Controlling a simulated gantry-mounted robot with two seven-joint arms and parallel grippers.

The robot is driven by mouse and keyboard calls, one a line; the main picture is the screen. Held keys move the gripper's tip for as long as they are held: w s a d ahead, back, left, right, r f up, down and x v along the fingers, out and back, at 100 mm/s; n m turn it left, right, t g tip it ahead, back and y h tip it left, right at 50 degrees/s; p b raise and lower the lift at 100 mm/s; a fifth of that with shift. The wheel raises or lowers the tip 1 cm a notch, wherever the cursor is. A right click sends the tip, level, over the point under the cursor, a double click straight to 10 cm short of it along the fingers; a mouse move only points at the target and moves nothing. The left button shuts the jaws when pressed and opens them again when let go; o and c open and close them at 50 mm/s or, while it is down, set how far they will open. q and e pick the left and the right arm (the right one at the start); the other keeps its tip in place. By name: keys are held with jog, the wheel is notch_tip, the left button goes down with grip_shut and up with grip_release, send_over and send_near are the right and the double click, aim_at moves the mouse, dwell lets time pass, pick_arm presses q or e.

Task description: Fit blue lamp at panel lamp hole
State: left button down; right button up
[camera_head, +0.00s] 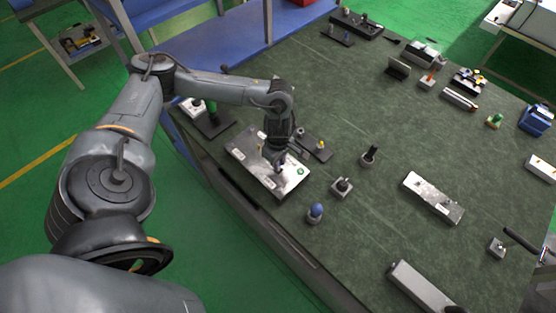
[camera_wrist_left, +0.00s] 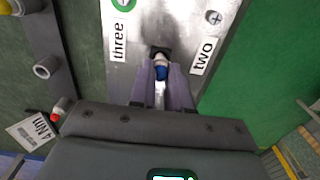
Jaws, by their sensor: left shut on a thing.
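The metal panel (camera_head: 250,160) lies flat near the table's left edge. It also shows in the wrist view (camera_wrist_left: 133,40), with labels reading "three" and "two" and a green round part. My left gripper (camera_head: 278,168) is over the panel's right part, pointing down. In the wrist view the left gripper (camera_wrist_left: 162,88) is shut on the blue lamp (camera_wrist_left: 161,73). The lamp's pale end meets a dark fitting on the panel between the two labels. I cannot tell how deep the lamp sits, and the hole itself is hidden. My right gripper is not in view.
A blue-topped piece (camera_head: 315,211) stands right of the panel, near two small blocks with upright pins (camera_head: 341,187). A dark plate with a yellow-topped part (camera_head: 320,147) lies behind the panel.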

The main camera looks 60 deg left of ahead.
pick_arm(q)
jog(key=shift+f+b, duration=1)
jog(key=shift+f, duration=0.2)
jog(key=c, duration=1)
grip_release()
jog(key=shift+r, duration=0.5)
notch_tip(320, 180, up, 4)
jog(key=shift+f, duration=0.1)
notch_tip(320, 180, up, 5)
jog(key=p, duration=0.3)
jog(key=shift+f, duration=0.2)
jog(key=shift+r+p, duration=0.6)
jog(key=shift+r, duration=0.15)
